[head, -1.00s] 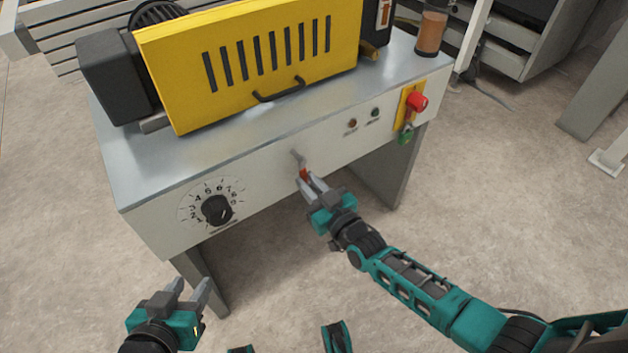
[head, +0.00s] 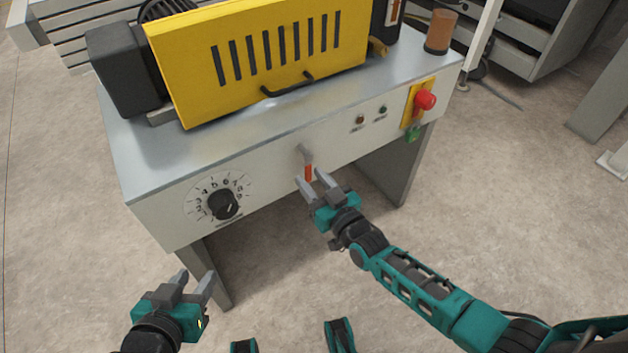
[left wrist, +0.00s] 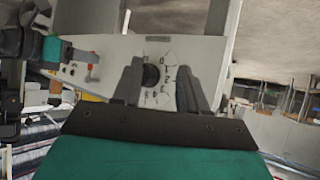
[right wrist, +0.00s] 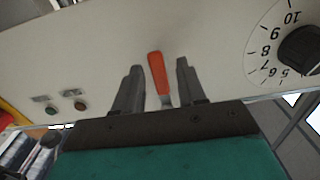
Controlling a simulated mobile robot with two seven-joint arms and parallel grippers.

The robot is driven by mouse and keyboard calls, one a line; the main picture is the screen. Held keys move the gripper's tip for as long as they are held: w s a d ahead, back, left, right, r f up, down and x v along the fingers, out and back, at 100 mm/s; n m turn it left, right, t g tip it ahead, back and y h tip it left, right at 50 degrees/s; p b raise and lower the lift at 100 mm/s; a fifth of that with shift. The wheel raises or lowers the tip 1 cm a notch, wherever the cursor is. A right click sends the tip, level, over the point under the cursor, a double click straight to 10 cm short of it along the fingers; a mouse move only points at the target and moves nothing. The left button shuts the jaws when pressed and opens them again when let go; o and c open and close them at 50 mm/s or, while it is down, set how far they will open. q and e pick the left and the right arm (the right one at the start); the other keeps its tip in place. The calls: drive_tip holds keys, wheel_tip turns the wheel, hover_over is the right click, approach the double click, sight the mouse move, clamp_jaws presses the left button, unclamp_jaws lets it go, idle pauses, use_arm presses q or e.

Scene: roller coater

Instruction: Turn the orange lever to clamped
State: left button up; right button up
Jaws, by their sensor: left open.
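The orange lever (head: 308,171) hangs from a grey pivot arm on the white front panel, its orange end pointing down and slightly right in the head view. In the right wrist view the orange lever (right wrist: 158,74) stands between the two fingers of my right gripper, with a gap on both sides. My right gripper (head: 313,181) is open around or just in front of the lever's lower end; the exact depth is hard to tell. My left gripper (head: 197,274) is open and empty, low at the left in front of the machine. No clamped marking is readable.
A black dial (head: 223,204) with a number scale sits left of the lever. Two small indicators and a red stop button (head: 426,98) are to its right. The yellow guard (head: 260,60) is above. The floor in front is clear.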

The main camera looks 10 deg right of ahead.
use_arm(q)
drive_tip(key=r+p, duration=0.1)
drive_tip(key=a+p, duration=0.1)
drive_tip(key=p, duration=0.1)
drive_tip(key=shift+s+r, duration=0.25)
drive_tip(key=shift+r, duration=0.1)
use_arm(e)
drive_tip(key=v, duration=1.3)
drive_tip(key=shift+r, duration=0.1)
use_arm(q)
drive_tip(key=shift+d+r, duration=0.1)
use_arm(e)
drive_tip(key=shift+a, duration=0.1)
